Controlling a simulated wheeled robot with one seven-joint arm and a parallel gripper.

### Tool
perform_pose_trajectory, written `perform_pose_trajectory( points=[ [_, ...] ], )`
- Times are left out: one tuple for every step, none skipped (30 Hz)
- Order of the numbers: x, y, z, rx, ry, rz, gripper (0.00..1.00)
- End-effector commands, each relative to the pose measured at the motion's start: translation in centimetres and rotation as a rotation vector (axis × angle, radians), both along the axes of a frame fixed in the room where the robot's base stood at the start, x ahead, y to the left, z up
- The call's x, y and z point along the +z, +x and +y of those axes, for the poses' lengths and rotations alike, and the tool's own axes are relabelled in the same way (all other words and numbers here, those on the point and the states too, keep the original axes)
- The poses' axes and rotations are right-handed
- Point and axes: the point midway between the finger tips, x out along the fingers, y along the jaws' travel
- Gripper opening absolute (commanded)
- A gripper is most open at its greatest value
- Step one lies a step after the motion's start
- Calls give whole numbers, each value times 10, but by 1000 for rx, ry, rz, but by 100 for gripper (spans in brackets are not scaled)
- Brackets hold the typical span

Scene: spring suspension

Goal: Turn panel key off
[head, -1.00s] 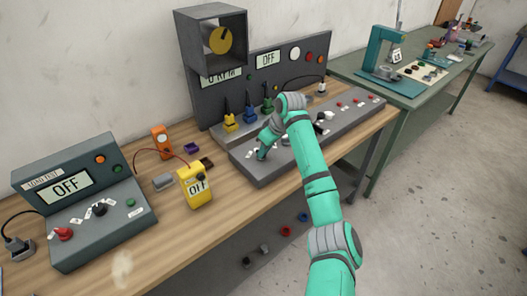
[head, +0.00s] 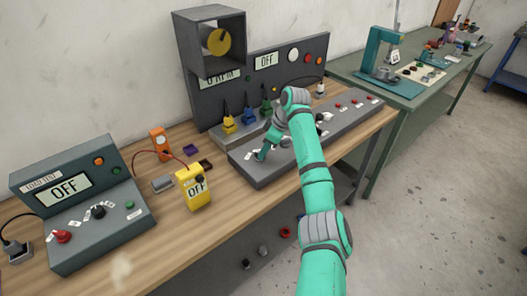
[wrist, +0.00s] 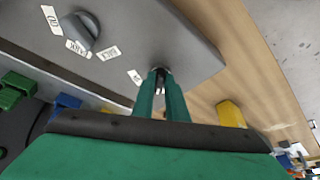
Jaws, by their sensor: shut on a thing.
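The long grey control panel (head: 300,158) lies on the wooden bench, with a row of knobs and small white labels on its sloped top. My gripper (head: 259,156) reaches down to the left end of this panel. In the wrist view my gripper (wrist: 161,73) has its two green fingers closed at the panel face around a small dark part, apparently the panel key (wrist: 159,70). The fingers hide most of it, so its turn angle cannot be told. A white label (wrist: 134,77) sits beside the fingertips. The display (head: 266,60) above reads OFF.
A grey knob (wrist: 80,29) with several labels is near the fingers. Yellow, blue and green plugs (head: 247,113) stand behind the panel. A yellow meter (head: 194,187) and the load test box (head: 66,187) are to the left. Bare bench lies in front.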

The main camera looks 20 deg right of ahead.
Motion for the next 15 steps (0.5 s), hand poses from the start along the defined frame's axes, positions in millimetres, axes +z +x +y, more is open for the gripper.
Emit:
perform_pose_trajectory(
  points=[
    [-1,-1,1,3,1,3,0],
    [-1,-1,1,3,1,3,0],
    [-1,-1,1,3,0,2,0],
    [-1,-1,1,3,0,2,0],
    [-1,-1,1,3,0,2,17],
    [-1,0,1,3,0,2,27],
    [-1,0,1,3,0,1,31],
    [0,0,1,2,0,2,31],
    [0,0,1,1,0,0,31],
    [0,0,1,1,0,0,31],
    [0,0,1,1,0,0,31],
    [0,0,0,1,0,0,31],
    [0,0,0,1,0,0,31],
    [0,0,0,0,0,0,31],
    [0,0,0,0,0,0,31]
  ],
)
